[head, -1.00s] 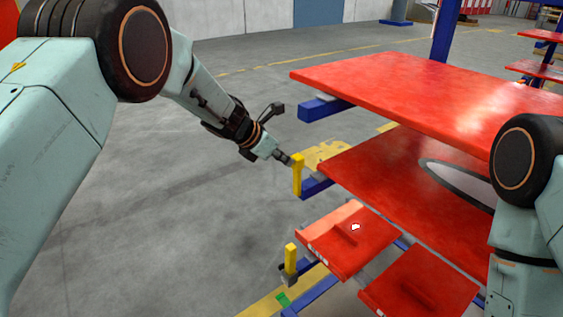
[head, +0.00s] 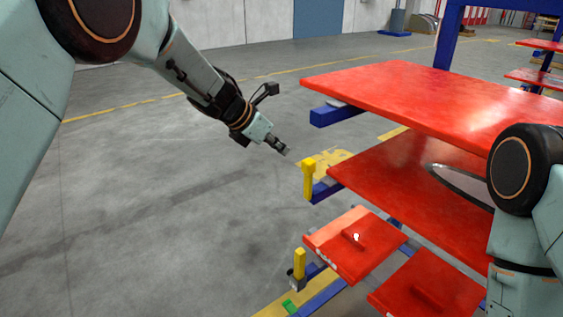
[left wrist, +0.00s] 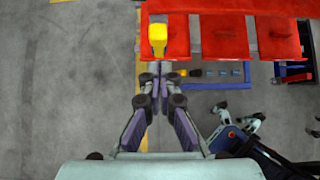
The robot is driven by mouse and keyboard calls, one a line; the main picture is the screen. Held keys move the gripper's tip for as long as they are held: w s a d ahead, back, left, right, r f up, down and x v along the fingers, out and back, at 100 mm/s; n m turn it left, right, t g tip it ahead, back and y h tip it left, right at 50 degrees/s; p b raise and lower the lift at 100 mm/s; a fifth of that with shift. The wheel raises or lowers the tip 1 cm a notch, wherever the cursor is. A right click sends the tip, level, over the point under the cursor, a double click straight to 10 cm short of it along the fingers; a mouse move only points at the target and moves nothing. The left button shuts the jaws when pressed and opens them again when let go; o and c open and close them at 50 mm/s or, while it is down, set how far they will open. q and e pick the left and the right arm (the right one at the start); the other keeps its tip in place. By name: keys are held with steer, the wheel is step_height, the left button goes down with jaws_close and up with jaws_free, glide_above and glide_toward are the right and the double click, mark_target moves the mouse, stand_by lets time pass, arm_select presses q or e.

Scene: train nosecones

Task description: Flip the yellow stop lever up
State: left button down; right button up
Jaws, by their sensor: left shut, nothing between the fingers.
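A yellow stop lever (head: 308,180) stands upright on the end of a blue beam (head: 325,192), beside the middle red shelf (head: 395,180). A second yellow lever (head: 299,264) stands upright lower down, near the small red panels. My left gripper (head: 284,151) is shut and empty, just left of the upper lever's top, with a small gap between them. In the left wrist view the shut fingertips (left wrist: 159,72) point toward a yellow lever (left wrist: 158,38) at the edge of a red panel. My right arm shows at the right edge; its gripper is out of view.
A large red top shelf (head: 420,95) overhangs the middle one, with a blue beam end (head: 335,114) sticking out at its left. Small red panels (head: 352,243) sit low at the front. The grey floor (head: 150,220) left of the rack is clear.

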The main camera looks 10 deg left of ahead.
arm_select(q)
steer(key=shift+s+a+r, duration=0.15)
steer(key=shift+a+r, duration=0.05)
steer(key=shift+r, duration=0.8)
